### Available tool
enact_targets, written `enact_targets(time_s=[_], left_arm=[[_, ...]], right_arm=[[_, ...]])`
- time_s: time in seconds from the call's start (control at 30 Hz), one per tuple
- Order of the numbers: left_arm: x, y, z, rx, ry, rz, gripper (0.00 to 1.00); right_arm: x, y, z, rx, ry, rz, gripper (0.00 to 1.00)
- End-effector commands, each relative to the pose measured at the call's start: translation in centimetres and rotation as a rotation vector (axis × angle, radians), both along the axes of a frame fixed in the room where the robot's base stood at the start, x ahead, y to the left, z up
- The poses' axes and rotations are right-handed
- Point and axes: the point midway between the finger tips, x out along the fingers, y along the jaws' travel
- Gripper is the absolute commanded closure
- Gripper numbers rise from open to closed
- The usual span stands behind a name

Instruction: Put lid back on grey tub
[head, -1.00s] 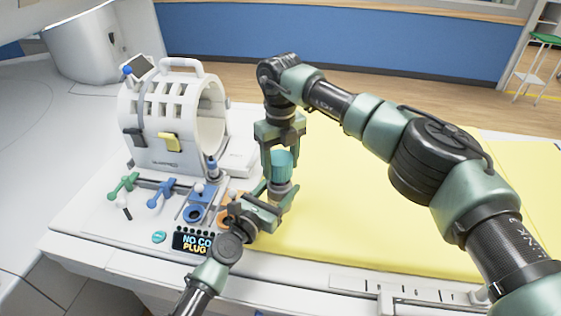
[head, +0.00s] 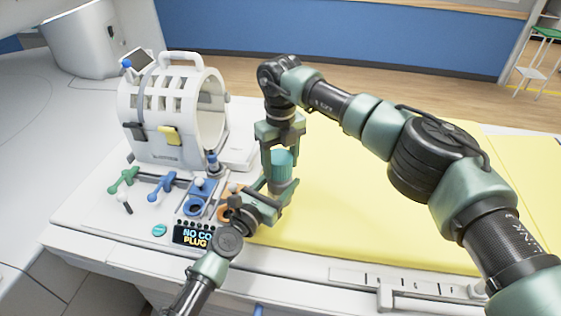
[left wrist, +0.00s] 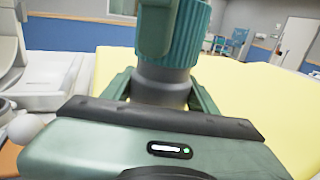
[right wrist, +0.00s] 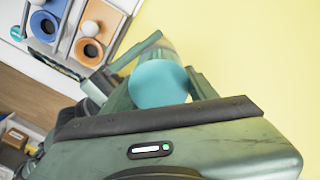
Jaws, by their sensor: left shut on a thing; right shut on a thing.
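The grey tub (head: 279,188) stands upright in the jaws of my left gripper (head: 272,196), which is shut on its body. It also shows in the left wrist view (left wrist: 163,88). The teal ribbed lid (head: 282,163) sits directly above the tub's top, and my right gripper (head: 280,152) is shut on it from above. The lid also fills the middle of the left wrist view (left wrist: 185,40), and its round teal top shows in the right wrist view (right wrist: 158,84). I cannot tell whether the lid is seated on the tub or only touching it.
A white ring-shaped coil (head: 165,120) stands at the back left. In front lie a green tool (head: 124,179), a blue tool (head: 162,186), a blue holder (head: 197,200) and a black text panel (head: 193,237). A yellow mat (head: 380,230) covers the right side, largely clear.

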Motion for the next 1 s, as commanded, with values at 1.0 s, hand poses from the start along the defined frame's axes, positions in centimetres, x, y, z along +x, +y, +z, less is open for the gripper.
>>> enact_targets(time_s=[1.0], left_arm=[[0.0, 0.0, 0.0, 0.001, -0.001, 0.001, 1.0]], right_arm=[[0.0, 0.2, -1.1, 0.0, -0.001, -0.393, 0.8]])
